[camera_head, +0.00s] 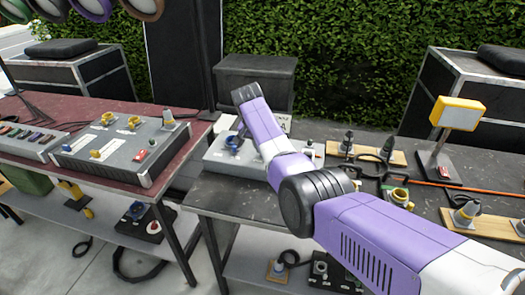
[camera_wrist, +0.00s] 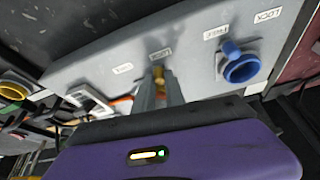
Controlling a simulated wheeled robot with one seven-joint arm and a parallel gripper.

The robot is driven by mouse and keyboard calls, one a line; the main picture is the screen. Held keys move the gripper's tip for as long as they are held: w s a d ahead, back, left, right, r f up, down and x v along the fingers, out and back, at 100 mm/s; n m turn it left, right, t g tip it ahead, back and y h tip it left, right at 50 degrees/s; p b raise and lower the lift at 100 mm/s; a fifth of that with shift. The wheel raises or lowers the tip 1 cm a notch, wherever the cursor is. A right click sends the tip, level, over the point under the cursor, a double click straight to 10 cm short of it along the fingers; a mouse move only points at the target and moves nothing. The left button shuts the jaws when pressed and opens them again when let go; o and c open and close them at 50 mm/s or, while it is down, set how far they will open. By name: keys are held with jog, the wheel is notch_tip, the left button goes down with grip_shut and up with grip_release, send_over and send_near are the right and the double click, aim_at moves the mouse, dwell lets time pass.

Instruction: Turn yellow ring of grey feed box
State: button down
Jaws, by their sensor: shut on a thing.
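The grey feed box (camera_head: 217,160) lies on the dark table in the head view, partly hidden by my arm. Its pale top (camera_wrist: 105,58) fills much of the wrist view, with small white labels. My gripper (camera_wrist: 158,88) reaches down to this top, its two fingers close together. A small part of the yellow ring (camera_wrist: 158,73) shows between the fingertips; the fingers hide the rest. The gripper is shut on it. In the head view my arm hides the fingertips and the yellow ring.
A blue ring (camera_wrist: 241,66) stands on the same top, right of my fingers. Another grey box (camera_head: 118,155) with yellow parts sits on the red table at left. A yellow lamp (camera_head: 457,113) and several plugs and sockets stand on the dark table at right.

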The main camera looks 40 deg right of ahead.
jog(key=c, duration=1.4)
grip_release()
jog(key=shift+v, duration=3.95)
